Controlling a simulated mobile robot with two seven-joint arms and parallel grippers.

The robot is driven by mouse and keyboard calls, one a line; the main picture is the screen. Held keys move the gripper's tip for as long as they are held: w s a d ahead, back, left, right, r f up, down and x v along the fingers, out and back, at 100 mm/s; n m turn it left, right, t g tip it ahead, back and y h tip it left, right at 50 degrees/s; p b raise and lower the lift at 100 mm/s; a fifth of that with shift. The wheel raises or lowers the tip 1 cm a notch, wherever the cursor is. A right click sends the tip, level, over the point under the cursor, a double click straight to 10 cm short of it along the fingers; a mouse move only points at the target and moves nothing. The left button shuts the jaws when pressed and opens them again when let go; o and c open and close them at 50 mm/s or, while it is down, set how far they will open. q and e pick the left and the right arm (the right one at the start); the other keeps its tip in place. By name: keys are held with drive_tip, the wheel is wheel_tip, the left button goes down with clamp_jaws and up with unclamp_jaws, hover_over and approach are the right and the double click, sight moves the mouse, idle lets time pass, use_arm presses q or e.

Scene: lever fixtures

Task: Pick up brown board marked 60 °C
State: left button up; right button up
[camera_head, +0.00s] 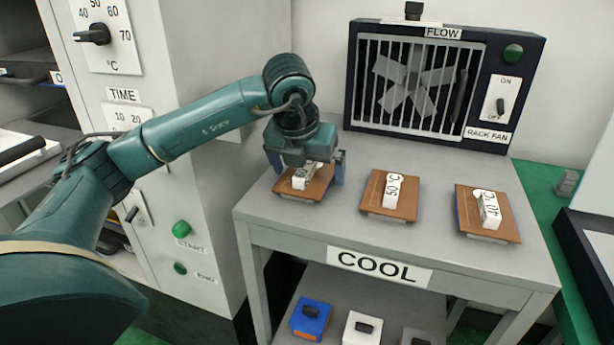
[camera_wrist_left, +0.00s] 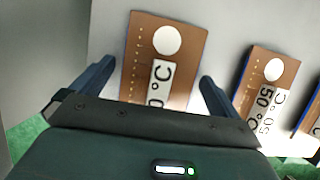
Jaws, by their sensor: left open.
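Three brown boards with white blocks on them lie in a row on the grey COOL table. The leftmost board (camera_head: 318,188) is under my left gripper (camera_head: 308,178); its block's label is mostly hidden, with only "0 °C" legible in the left wrist view (camera_wrist_left: 190,58). The middle board is marked 50 °C (camera_head: 373,191), and also shows in the left wrist view (camera_wrist_left: 262,68). The right board is marked 40 °C (camera_head: 467,213). My left gripper is open, its blue fingers on either side of the leftmost board's block. Contact cannot be told. My right gripper is not in view.
A rack fan (camera_head: 437,80) with a switch stands at the back of the COOL table (camera_head: 410,247). A grey cabinet with dials and buttons (camera_head: 183,229) stands close on the left. Below are a blue block (camera_head: 312,312) and a white block (camera_head: 351,334) with black handles.

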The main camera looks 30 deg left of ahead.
use_arm(q)
drive_tip(key=c, duration=0.9)
drive_tip(key=shift+c, duration=0.2)
drive_tip(key=shift+r, duration=0.15)
